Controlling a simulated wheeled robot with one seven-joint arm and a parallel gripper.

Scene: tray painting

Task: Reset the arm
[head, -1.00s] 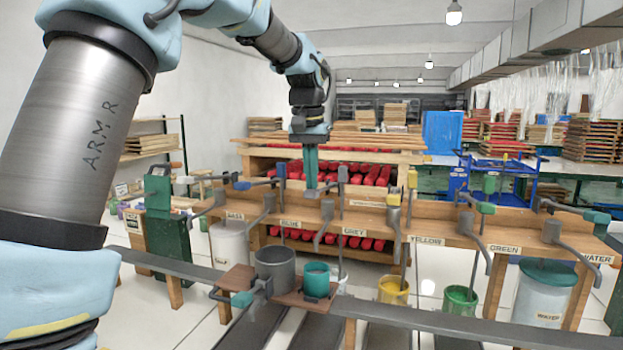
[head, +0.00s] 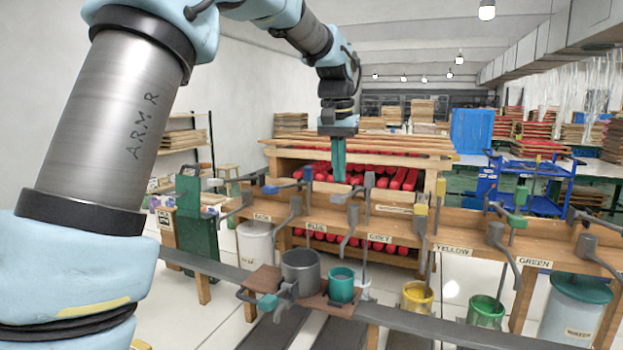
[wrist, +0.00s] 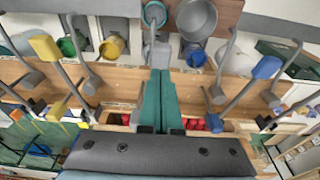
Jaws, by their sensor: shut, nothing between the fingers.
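My arm reaches in from the upper left in the head view. My gripper (head: 338,176) hangs from its end, teal fingers pointing down and pressed together, with nothing between them. It appears over the long wooden rack of ladles. In the wrist view my gripper (wrist: 160,76) is also shut, its fingers side by side above the wooden rack (wrist: 120,84). The fingers hide part of the rack behind them.
A grey pot (head: 300,271) and a teal cup (head: 341,287) stand on a brown board by the grey rail. A yellow bucket (head: 416,298), a green bucket (head: 486,312) and a water bin (head: 575,308) stand beyond. Grey ladle handles rise along the rack near my gripper.

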